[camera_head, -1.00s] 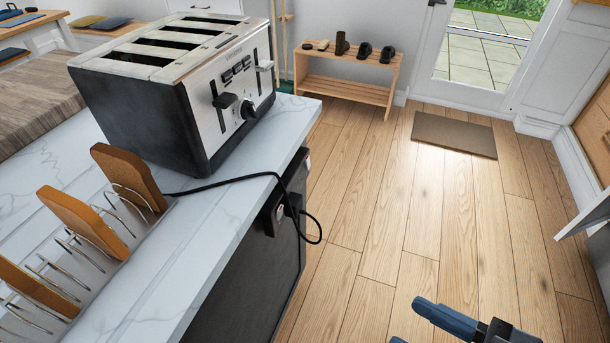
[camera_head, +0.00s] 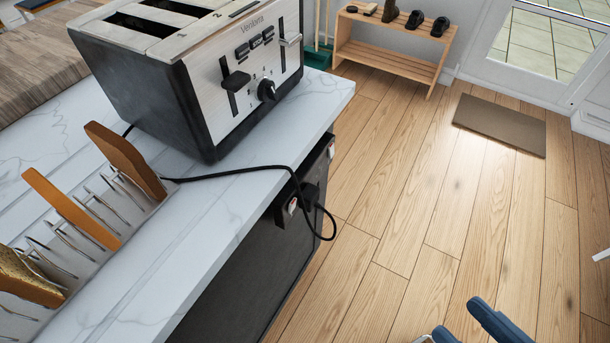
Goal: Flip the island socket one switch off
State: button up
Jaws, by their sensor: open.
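The island socket (camera_head: 282,217) is a dark box on the side of the island, just under the worktop edge. A black plug (camera_head: 310,193) with a black cable sits in it. A small pale and red switch (camera_head: 292,206) shows beside the plug, and another (camera_head: 331,150) shows farther along; their positions are too small to tell. My gripper (camera_head: 462,322) shows at the bottom right with blue fingers, open and empty. It is over the floor, right of the socket and apart from it.
A toaster (camera_head: 205,95) stands on the marble worktop (camera_head: 215,215), its cable looping over the edge. The wooden floor (camera_head: 400,230) right of the island is clear. A shoe bench (camera_head: 390,55) and doormat (camera_head: 500,125) are farther back.

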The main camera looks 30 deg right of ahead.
aim_at(292, 205)
jog(key=k+j+z, duration=0.2)
jog(key=z, duration=0.15)
jog(key=k+j+z, duration=0.25)
jog(key=z, duration=0.15)
jog(key=j, duration=0.1)
